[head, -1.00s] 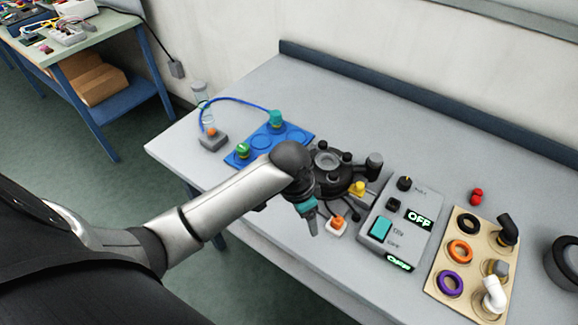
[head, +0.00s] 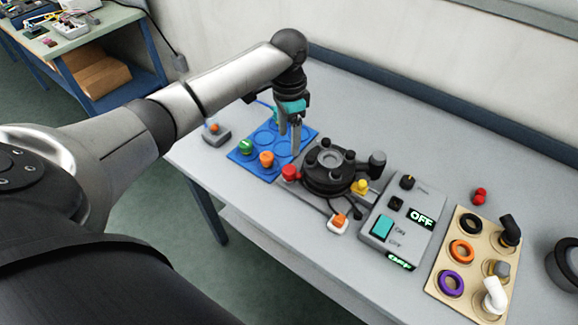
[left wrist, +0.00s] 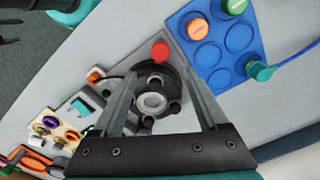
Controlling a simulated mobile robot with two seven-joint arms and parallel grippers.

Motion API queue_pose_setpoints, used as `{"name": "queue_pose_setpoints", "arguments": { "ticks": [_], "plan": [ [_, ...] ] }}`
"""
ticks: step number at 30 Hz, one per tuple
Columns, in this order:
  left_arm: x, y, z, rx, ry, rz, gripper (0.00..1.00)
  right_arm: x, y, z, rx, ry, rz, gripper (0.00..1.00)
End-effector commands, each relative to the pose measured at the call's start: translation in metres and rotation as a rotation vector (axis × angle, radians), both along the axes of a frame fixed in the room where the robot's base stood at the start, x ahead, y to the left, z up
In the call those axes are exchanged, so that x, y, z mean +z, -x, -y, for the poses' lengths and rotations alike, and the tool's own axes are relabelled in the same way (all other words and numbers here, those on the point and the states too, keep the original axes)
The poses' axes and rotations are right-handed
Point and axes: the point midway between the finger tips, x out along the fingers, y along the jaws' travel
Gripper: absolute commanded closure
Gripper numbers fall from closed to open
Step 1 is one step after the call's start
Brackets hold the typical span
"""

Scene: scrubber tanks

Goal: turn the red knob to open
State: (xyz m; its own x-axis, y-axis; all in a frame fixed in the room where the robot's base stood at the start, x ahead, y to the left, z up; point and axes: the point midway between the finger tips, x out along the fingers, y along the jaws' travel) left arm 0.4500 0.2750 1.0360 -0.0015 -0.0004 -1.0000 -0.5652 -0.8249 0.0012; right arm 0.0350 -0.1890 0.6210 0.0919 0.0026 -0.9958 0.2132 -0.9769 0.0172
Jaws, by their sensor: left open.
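The red knob (head: 290,173) sits at the left side of a black round valve-like device (head: 327,167) on the table. It also shows in the left wrist view (left wrist: 159,51), above the device's ring and between the lines of the fingers. My left gripper (head: 289,143) points down above the near right edge of the blue tray, behind the knob in the head view.
The blue tray (head: 240,155) holds a green cap (head: 246,146) and an orange cap (head: 267,159). A yellow knob (head: 360,187) is on the device's right. A grey switch box (head: 402,222) reads OFF. A tan board (head: 455,277) with rings and a small red piece (head: 479,196) lie further right.

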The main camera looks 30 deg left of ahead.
Motion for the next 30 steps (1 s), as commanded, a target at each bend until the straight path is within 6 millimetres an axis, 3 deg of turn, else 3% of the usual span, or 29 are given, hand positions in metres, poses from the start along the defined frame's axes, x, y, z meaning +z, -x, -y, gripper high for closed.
{"name": "queue_pose_setpoints", "arguments": {
  "ticks": [9,15,21,29,30],
  "plan": [
    [-0.072,0.001,0.0,0.0,-0.002,-0.002,0.24,-0.011,0.0,0.0,0.0,0.0,0.001,0.0],
    [-0.103,0.0,0.0,-0.001,-0.001,0.001,0.24,-0.016,-0.001,-0.001,0.0,-0.001,0.001,0.0],
    [-0.115,0.0,0.0,-0.001,-0.001,0.002,0.24,-0.018,-0.001,-0.001,0.0,-0.001,0.001,0.0],
    [-0.115,0.0,0.0,-0.001,-0.001,0.002,0.24,-0.018,-0.001,-0.001,0.0,-0.002,0.001,0.0],
    [-0.115,0.0,0.0,-0.001,-0.001,0.002,0.27,-0.018,-0.001,-0.001,0.0,-0.002,0.001,0.0]
  ]
}}
